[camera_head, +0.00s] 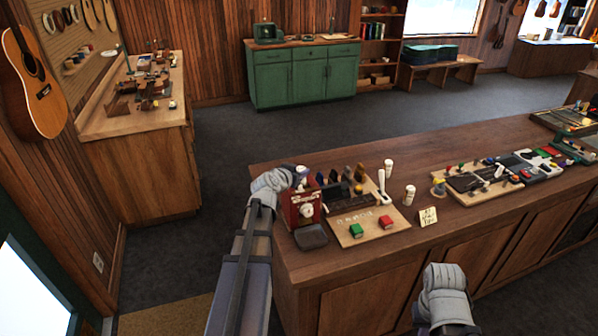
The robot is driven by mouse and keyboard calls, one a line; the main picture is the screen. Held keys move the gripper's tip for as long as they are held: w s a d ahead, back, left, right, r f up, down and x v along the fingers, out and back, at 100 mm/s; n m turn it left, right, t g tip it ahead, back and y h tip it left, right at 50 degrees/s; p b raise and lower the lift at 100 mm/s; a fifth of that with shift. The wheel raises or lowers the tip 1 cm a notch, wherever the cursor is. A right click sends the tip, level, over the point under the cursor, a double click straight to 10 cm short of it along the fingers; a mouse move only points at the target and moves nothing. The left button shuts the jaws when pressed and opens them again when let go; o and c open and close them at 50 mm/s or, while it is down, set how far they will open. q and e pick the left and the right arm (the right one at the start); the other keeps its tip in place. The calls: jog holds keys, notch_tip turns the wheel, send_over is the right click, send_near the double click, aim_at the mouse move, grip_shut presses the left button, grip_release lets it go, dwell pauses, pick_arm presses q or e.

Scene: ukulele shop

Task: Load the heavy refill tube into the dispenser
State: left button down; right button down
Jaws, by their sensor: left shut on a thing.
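The red dispenser (302,211) stands at the left end of the wooden counter, with a pale round part on its front and a dark tray at its foot. My left gripper (299,178) is just above it, shut on a small white thing that looks like a tube; the wrist hides much of it. I cannot tell whether it touches the dispenser.
A light wooden board (372,237) right of the dispenser holds dark upright pieces, a white handle, a green block (356,231) and a red block (386,222). More boards with parts lie farther right.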

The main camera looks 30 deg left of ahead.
pick_arm(q)
jog(key=shift+f+b, duration=0.4)
jog(key=shift+f, duration=0.05)
jog(key=c, duration=0.7)
grip_release()
jog(key=p+v, duration=0.4)
jog(key=v, duration=0.7)
dwell(0.4)
jog(key=d+f+m+g+h+b, duration=0.1)
jog(key=d+f+g+h, duration=0.1)
jog(key=d+f, duration=0.35)
jog(key=s+d+f+m+g+h+b, duration=0.1)
jog(key=d+f+m+g, duration=0.1)
jog(key=d, duration=0.7)
jog(key=d+f+m+g+h+b, duration=0.15)
jog(key=d+f, duration=0.25)
jog(key=d, duration=0.4)
jog(key=s+d+f+g+y+b, duration=0.4)
jog(key=s+d+f+g, duration=0.4)
jog(key=s+d, duration=0.5)
notch_tip(320, 180, down, 2)
jog(key=s, duration=0.2)
jog(key=shift+s+d+y, duration=0.35)
jog(key=shift+s, duration=0.05)
